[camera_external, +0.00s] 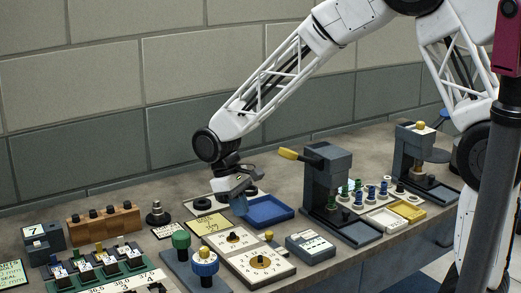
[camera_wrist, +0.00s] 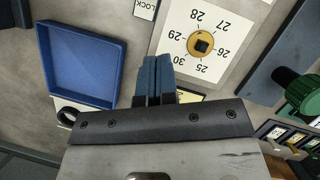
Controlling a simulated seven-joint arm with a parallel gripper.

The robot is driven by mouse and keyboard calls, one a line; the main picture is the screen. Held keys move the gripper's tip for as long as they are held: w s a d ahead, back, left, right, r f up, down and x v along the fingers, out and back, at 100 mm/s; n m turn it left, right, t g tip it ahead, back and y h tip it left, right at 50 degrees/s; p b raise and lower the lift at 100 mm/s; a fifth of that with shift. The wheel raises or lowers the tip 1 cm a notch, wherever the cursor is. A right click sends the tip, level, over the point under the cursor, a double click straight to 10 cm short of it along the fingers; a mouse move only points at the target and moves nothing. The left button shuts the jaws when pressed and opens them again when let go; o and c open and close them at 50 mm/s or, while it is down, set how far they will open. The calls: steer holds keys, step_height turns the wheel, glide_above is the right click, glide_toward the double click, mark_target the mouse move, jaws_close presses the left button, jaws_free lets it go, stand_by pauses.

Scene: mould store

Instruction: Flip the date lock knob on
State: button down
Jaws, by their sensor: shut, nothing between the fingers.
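A white date dial plate (camera_wrist: 176,42) with numbers 25 to 30 and a brass centre with a dark square knob (camera_wrist: 202,44) is just ahead of my fingers in the wrist view. It appears to be the plate (camera_external: 229,239) in the external view. A small white card reading LOCK (camera_wrist: 145,8) is cut off at the wrist view's top edge. A small yellow knob (camera_external: 268,236) stands beside the dial plates in the external view and may be the date lock knob. My gripper (camera_external: 240,207) is shut and empty above the bench; its blue fingers (camera_wrist: 156,80) touch each other.
A blue tray (camera_wrist: 112,65) lies left of my fingers. A green knob (camera_wrist: 303,93) stands to the right. In the external view, a blue knob (camera_external: 205,262), a second dial plate (camera_external: 262,278) and a dark press (camera_external: 328,165) are close by.

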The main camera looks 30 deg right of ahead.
mark_target(253, 234)
steer(key=x, duration=0.3)
steer(key=shift+s+d+f, duration=0.2)
steer(key=shift+s+f, duration=0.1)
steer(key=shift+s+d, duration=0.4)
steer(key=shift+s, duration=0.45)
steer(key=shift+s+d, duration=0.35)
steer(key=shift+s, duration=0.35)
steer(key=shift+s, duration=1.9)
steer(key=shift+f, duration=0.1)
